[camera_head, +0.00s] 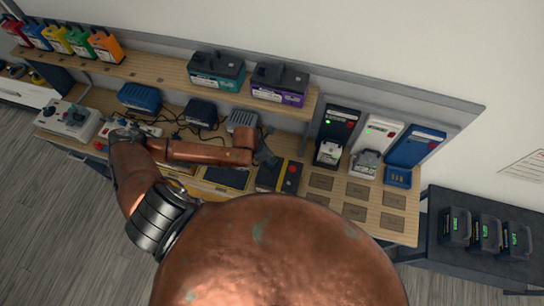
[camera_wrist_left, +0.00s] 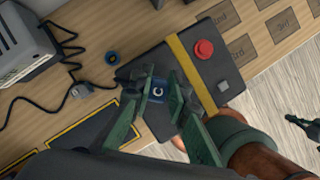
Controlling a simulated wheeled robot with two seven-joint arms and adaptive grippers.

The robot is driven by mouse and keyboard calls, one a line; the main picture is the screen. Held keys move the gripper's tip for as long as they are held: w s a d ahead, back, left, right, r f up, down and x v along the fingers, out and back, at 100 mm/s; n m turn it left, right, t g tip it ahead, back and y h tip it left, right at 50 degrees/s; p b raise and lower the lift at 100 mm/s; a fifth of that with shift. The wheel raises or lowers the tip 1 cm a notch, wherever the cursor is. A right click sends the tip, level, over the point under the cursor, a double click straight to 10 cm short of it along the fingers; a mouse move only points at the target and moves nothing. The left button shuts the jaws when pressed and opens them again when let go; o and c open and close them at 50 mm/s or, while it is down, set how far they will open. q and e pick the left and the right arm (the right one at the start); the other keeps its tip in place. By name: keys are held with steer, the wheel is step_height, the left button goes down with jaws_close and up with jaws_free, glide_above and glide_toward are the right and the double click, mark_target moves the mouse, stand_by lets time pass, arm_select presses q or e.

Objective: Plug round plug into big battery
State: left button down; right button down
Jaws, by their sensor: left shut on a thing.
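My left gripper (camera_head: 265,157) is over the middle of the bench, beside a black box (camera_head: 270,176) with a yellow band and a red button. In the left wrist view its green fingers (camera_wrist_left: 160,92) are shut on a small dark piece with a blue face marked C (camera_wrist_left: 157,92), just over that box. I cannot tell if this piece is the round plug. A teal-labelled big battery (camera_head: 217,72) and a purple-labelled one (camera_head: 279,84) stand on the shelf. A dark shape (camera_wrist_left: 302,124) at the right of the wrist view may be my right gripper.
Chargers, including a blue one (camera_head: 139,98), and loose cables cover the bench's left. Three upright docks, one white (camera_head: 376,139), stand to the right, behind marked squares (camera_head: 355,190).

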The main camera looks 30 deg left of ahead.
arm_select(q)
steer(key=shift+f, duration=0.4)
steer(key=c, duration=1.8)
jaws_free()
steer(key=shift+o, duration=0.2)
steer(key=v, duration=1.2)
